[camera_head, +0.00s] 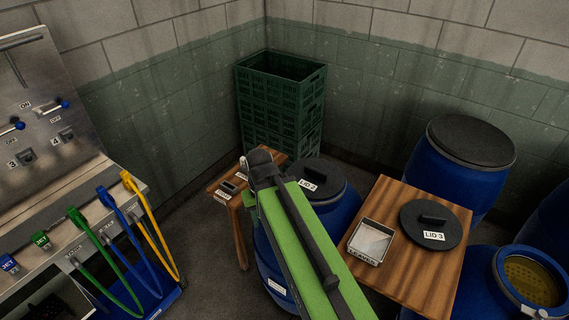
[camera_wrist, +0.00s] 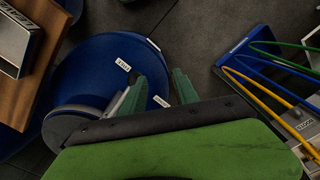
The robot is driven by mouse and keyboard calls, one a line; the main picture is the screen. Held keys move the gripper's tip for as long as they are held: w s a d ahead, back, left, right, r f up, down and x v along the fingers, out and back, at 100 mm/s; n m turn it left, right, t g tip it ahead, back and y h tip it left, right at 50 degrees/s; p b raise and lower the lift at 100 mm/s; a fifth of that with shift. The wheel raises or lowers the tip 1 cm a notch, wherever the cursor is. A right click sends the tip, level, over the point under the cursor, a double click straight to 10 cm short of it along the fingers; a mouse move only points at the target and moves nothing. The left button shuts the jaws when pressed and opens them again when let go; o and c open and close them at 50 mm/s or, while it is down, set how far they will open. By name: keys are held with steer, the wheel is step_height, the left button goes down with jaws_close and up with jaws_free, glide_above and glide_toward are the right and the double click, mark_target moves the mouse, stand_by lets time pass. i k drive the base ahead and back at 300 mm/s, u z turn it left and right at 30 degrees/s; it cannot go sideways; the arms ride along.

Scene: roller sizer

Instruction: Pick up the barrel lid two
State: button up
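Barrel lid two (camera_head: 327,176) is a dark round lid labelled LID 2. It sits on a blue barrel (camera_head: 345,212) in the middle of the head view, partly hidden by my green arm. My gripper (camera_wrist: 158,88) shows in the wrist view with two green fingers apart and nothing visibly held between them. A blue round barrel shape (camera_wrist: 100,62) with small white labels lies beyond and left of the fingers. I cannot make out the lid's handle there. The fingertips are not clear in the head view.
A wooden table (camera_head: 425,285) right of the barrel holds lid 3 (camera_head: 430,222) and a tray (camera_head: 370,241). Green crates (camera_head: 280,105) stand in the corner. A small wooden stand (camera_head: 240,215) is left of the barrel. Coloured hoses (camera_head: 150,225) hang at left. More blue barrels stand right.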

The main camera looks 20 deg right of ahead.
mark_target(319, 179)
steer(key=u, duration=0.65)
steer(key=i, duration=0.95)
steer(key=u, duration=0.4)
